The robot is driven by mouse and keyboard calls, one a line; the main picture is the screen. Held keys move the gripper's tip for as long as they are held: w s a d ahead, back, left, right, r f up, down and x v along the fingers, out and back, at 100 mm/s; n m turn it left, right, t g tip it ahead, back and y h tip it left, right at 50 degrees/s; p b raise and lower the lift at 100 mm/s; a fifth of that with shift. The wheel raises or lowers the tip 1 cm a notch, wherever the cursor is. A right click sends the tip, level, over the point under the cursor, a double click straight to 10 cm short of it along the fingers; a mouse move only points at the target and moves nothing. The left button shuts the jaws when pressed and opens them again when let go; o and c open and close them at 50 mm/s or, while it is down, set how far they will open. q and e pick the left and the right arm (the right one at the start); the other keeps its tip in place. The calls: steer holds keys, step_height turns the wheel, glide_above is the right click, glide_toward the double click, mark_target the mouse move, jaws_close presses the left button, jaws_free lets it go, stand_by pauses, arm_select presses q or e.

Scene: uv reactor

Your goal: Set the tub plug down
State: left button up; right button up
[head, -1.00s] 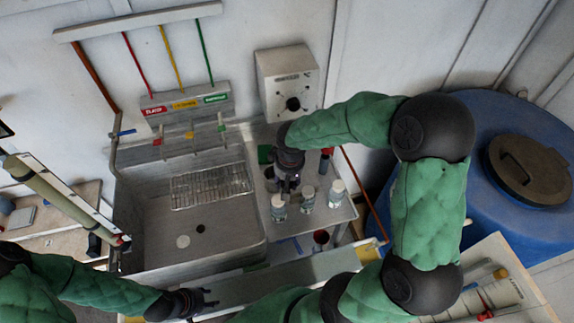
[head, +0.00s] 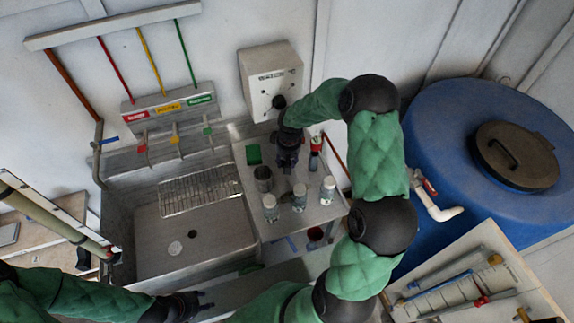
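A pale round disc (head: 175,248), which looks like the tub plug, lies flat on the floor of the steel sink (head: 150,262). It is beside the dark drain hole (head: 192,234), not over it. My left gripper (head: 205,299) is at the front edge of the sink, with its fingers apart and nothing seen between them. My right gripper (head: 287,165) points down over the drainboard, behind the bottles and beside a metal cup (head: 263,178). Its fingertips are too small and dark to tell whether they are open or hold anything.
Several clear bottles (head: 300,197) stand on the drainboard (head: 285,222) near my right gripper. A wire rack (head: 200,190) spans the back of the sink. A control box (head: 270,80) is on the wall. A blue barrel (head: 440,150) and a tool tray (head: 480,285) are at right.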

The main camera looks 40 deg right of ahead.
steer(key=shift+w+d+f, duration=0.2)
steer(key=shift+d+f, duration=0.2)
steer(key=shift+f, duration=0.3)
arm_select(q)
steer(key=shift+f, duration=0.25)
arm_select(e)
steer(key=shift+w+f, duration=0.1)
steer(key=shift+f, duration=1.25)
arm_select(q)
steer(key=shift+b, duration=0.3)
steer(key=shift+f, duration=0.15)
arm_select(e)
steer(key=shift+f, duration=0.15)
steer(key=o, duration=1)
